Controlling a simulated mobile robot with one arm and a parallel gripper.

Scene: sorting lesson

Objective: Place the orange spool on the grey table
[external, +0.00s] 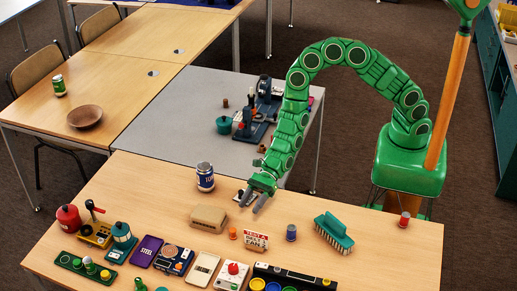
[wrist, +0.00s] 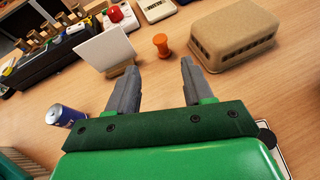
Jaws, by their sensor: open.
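The orange spool (external: 232,233) stands upright on the wooden table in the external view, just right of a tan box. It also shows in the wrist view (wrist: 161,43), beyond the fingertips and roughly between their lines. My gripper (external: 251,207) is open and empty, above the wooden table and a little behind the spool. In the wrist view its two fingers (wrist: 159,66) are spread apart, not touching the spool. The grey table (external: 180,105) stands behind the wooden table, with its left part bare.
A tan box (wrist: 235,36) and a sign card (wrist: 103,48) flank the spool. A blue-and-white can (external: 205,177), a small blue cylinder (external: 291,232) and a teal brush (external: 334,230) stand nearby. Dark equipment (external: 262,105) occupies the grey table's right side.

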